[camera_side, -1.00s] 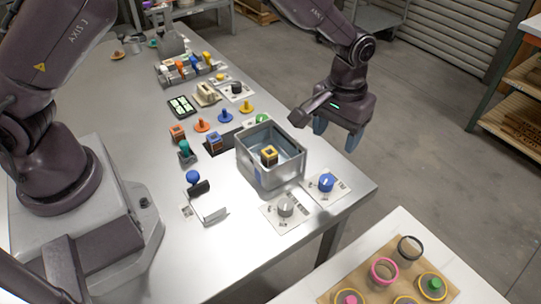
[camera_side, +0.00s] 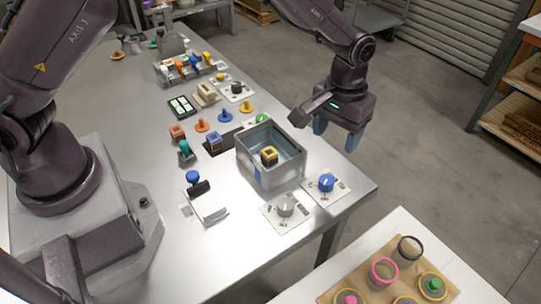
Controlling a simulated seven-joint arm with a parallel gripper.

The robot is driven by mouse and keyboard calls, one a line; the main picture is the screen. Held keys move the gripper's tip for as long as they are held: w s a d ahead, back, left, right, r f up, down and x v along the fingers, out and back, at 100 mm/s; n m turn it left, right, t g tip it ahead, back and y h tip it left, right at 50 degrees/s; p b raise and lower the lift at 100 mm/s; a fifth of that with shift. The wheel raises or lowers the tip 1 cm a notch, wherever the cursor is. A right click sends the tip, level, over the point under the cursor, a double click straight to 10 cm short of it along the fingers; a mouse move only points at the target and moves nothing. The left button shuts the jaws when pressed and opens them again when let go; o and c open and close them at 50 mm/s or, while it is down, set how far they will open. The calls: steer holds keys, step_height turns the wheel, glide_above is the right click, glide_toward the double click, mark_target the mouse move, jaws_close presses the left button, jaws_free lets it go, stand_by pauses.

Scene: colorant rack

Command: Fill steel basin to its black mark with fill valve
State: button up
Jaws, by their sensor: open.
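The steel basin (camera_side: 272,173) is a grey square box near the right end of the steel table. A yellow-and-black block (camera_side: 269,155) is inside it. I cannot make out the water level or the black mark. Two knobs on white plates stand in front of the basin, a blue knob (camera_side: 326,182) and a grey knob (camera_side: 285,206). I cannot tell which is the fill valve. My gripper (camera_side: 336,132) hangs behind and right of the basin, past the table's far edge, apart from basin and knobs. Its blue fingers are spread and empty.
A blue-topped stand (camera_side: 195,181) is left of the basin. Coloured pegs and blocks, such as an orange peg (camera_side: 201,125), stand behind it, with a rack (camera_side: 188,69) farther back. A side table (camera_side: 420,235) with rings on a brown board is at lower right.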

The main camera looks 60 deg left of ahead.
mark_target(327, 179)
stand_by(0.5)
step_height(327, 179, down, 13)
steer(key=m, duration=1.3)
steer(key=shift+m, duration=0.3)
